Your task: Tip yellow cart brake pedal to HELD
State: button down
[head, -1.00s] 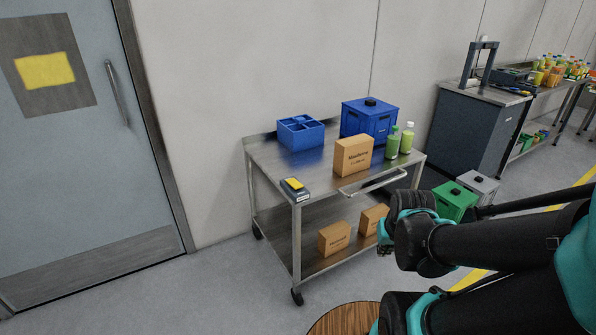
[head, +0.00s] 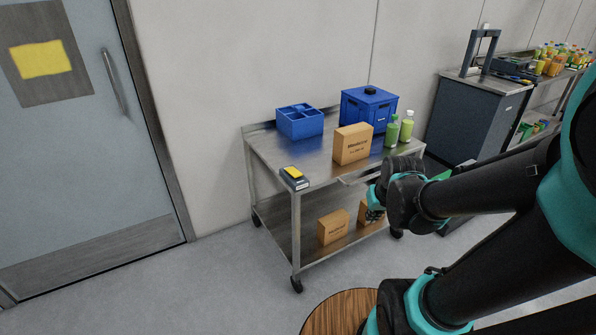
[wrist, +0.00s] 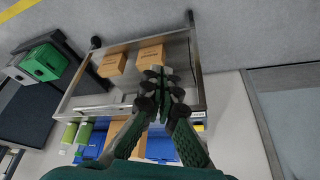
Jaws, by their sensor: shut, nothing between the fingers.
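The yellow rocker pedal (head: 293,174) sits in a dark housing on the near left corner of the steel cart's top (head: 316,168). Its exact tilt is too small to read. In the wrist view a small pale and yellow patch at the cart's corner (wrist: 198,126) may be the pedal, partly beside a finger. My gripper (wrist: 157,82) is shut and empty, its fingertips together over the cart in the wrist view. In the head view my gripper (head: 374,206) is partly hidden by my wrist, at the cart's front right, to the right of the pedal and apart from it.
The cart top holds a blue divided bin (head: 300,122), a blue lidded box (head: 369,110), a carton (head: 353,145) and green bottles (head: 399,130). Cartons (head: 333,227) stand on the lower shelf. A round wooden top (head: 340,312) is near. Floor left of the cart is clear.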

jog(key=w+a+r+n+y, duration=0.1)
jog(key=w+a+r+n, duration=0.1)
jog(key=w+a, duration=0.8)
jog(key=w+a+r+n+t+y, duration=0.1)
jog(key=w+a+r+n+y, duration=0.1)
jog(key=w+a, duration=0.8)
jog(key=w+r+n, duration=0.1)
jog(key=w+r, duration=0.1)
jog(key=w, duration=0.3)
jog(key=shift+r+n+t+y, duration=0.3)
send_over(296, 173)
jog(key=s+d, duration=0.1)
jog(key=s, duration=0.1)
notch_tip(296, 173, down, 8)
jog(key=shift+d+r, duration=0.1)
jog(key=shift+r, duration=0.05)
notch_tip(296, 173, down, 4)
jog(key=shift+d+r, duration=0.1)
jog(key=shift+d, duration=0.05)
jog(key=shift+s+f, duration=0.1)
jog(key=shift+f, duration=0.1)
